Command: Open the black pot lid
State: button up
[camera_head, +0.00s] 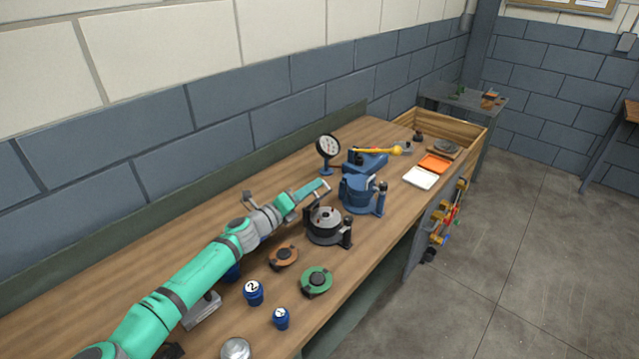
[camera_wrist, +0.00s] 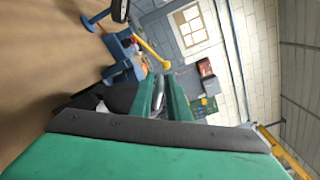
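The black pot (camera_head: 326,228) stands on the workbench in the head view. It is a dark round body with a grey top bearing small red marks, and a black post at its right side. I cannot tell whether the grey top is its lid. My gripper (camera_head: 325,186) is above and slightly behind the pot, apart from it. The pot is not clearly seen in the wrist view.
A blue pot-like device (camera_head: 358,194) stands just right of the black pot, and a dial gauge (camera_head: 328,147) behind. An orange-brown disc (camera_head: 283,257), a green disc (camera_head: 316,281) and blue numbered knobs (camera_head: 254,292) lie in front.

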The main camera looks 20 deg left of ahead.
jog(key=v, duration=0.6)
